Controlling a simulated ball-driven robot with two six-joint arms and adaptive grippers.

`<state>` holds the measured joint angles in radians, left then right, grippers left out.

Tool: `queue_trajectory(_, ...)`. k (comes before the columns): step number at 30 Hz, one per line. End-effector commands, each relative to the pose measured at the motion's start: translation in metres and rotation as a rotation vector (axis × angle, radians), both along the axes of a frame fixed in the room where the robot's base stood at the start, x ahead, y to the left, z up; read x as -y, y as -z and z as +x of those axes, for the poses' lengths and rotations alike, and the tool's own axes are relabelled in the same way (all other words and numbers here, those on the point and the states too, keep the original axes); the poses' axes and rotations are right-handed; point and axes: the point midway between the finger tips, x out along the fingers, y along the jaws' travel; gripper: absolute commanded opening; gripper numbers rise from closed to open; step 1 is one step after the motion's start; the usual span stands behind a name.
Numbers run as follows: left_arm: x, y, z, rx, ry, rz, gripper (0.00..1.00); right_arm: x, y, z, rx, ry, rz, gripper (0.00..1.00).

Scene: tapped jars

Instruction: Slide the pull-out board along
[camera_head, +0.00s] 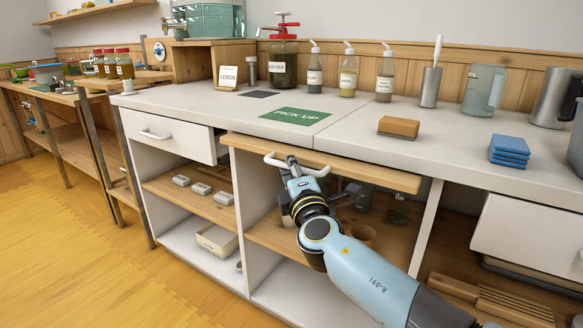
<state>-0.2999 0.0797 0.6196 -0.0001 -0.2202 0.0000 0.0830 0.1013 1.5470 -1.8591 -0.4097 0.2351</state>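The pull-out board (375,176) is a wooden slab under the grey counter top. Its front edge stands out a little past the counter, and a white bar handle (320,172) is on its front. My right gripper (292,163) is at the handle's middle, with its narrow fingers together over the bar. It looks shut on the handle, though the fingers partly hide the contact. My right arm reaches in from the lower right, below the board. My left gripper is not in view.
A green PICK UP mat (296,116), a brown sponge (398,127) and blue cloths (509,151) lie on the counter. Bottles and a red-topped jar (283,65) stand behind. A white drawer (168,135) is left of the board. Open shelves (200,197) lie below.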

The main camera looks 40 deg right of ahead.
Motion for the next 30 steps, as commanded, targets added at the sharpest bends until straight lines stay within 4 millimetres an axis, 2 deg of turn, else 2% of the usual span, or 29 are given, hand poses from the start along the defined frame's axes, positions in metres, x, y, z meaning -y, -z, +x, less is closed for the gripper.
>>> queue_trajectory(8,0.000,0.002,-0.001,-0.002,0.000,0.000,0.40,0.004,-0.002,0.002,0.005,0.001,-0.001,0.00)
queue_trajectory(13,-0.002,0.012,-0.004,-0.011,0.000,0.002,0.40,0.032,0.000,0.014,0.006,0.001,-0.003,0.00)
queue_trajectory(17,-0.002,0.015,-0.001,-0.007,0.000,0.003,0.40,0.045,-0.002,0.019,0.008,0.002,-0.001,0.00)
queue_trajectory(26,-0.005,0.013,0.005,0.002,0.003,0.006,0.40,0.048,-0.005,0.020,0.010,0.004,-0.001,0.00)
queue_trajectory(27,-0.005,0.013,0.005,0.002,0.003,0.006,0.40,0.048,-0.005,0.020,0.010,0.004,-0.001,0.16)
queue_trajectory(30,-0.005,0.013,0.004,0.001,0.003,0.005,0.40,0.048,-0.005,0.020,0.011,0.005,-0.002,0.29)
